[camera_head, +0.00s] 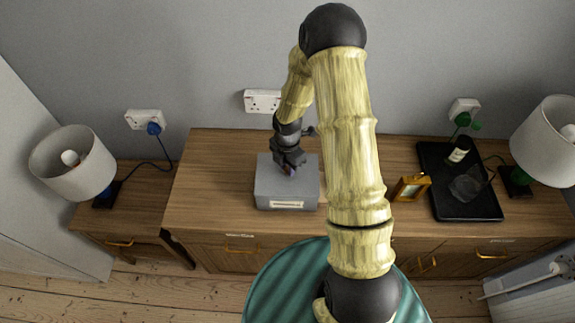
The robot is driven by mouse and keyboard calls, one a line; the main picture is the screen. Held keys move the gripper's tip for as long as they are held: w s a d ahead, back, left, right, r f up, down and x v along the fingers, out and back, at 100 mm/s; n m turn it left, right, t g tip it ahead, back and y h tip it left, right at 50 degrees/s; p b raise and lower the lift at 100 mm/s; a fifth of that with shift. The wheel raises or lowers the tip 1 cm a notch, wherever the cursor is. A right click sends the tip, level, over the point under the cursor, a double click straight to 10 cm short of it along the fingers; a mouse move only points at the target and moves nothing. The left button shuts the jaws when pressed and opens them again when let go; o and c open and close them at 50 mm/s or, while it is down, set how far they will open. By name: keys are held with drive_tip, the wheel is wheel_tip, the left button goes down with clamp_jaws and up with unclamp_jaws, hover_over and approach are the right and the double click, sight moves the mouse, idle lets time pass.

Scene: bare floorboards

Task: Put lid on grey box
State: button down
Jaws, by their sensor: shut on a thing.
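The grey box (287,195) stands on the wooden sideboard, left of its middle, with a pale label on its front face. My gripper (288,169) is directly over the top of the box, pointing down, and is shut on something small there. The held thing is mostly hidden by the fingers; it seems to be the lid's handle. A flat grey top, seemingly the lid (265,177), covers the box's upper face. I cannot tell from this view whether the lid sits flush on the box or is slightly above it.
The wooden sideboard (220,190) has clear room left of the box. A small golden frame (411,188) stands to the right. White lamps stand at left (72,165) and right (548,140). The wall is close behind.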

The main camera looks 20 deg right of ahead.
idle(0.3)
drive_tip(key=c, duration=0.7)
unclamp_jaws()
drive_tip(key=shift+o, duration=0.2)
drive_tip(key=shift+r, duration=0.1)
drive_tip(key=shift+r+p, duration=3.15)
drive_tip(key=shift+r, duration=0.25)
